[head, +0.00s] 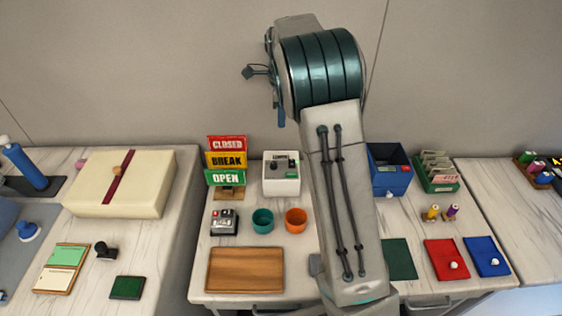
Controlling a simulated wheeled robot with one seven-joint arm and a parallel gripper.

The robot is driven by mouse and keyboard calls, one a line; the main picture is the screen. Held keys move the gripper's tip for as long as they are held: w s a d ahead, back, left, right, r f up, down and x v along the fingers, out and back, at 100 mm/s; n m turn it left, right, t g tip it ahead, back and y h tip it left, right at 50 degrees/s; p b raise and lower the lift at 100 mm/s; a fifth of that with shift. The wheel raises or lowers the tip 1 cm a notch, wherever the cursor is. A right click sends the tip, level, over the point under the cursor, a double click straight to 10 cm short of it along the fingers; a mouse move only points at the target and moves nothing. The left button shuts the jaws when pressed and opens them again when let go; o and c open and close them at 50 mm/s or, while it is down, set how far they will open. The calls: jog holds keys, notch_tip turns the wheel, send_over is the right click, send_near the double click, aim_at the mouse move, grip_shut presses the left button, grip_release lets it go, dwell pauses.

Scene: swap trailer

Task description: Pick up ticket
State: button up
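No single ticket can be made out for certain. A green holder (437,180) at the back right of the middle table has several pale, ticket-like cards (438,163) standing in it. A tray (61,268) on the left table carries a green slip (66,256) and a cream slip (54,280), also ticket-like. My arm rises through the middle of the view and bends at the top. My gripper's fingertips do not show, so whether it is open or holding something cannot be seen.
Left of my arm stand CLOSED/BREAK/OPEN signs (226,161), a white device (282,175), a teal cup (263,220), an orange cup (296,219) and a wooden tray (245,270). Right of it are a blue box (389,178), a red mat (440,260) and a blue mat (484,254).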

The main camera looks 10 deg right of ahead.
notch_tip(320, 180, down, 14)
jog(key=shift+w+r+p, duration=0.1)
jog(key=shift+w+p, duration=0.05)
jog(key=shift+p, duration=0.7)
grip_shut()
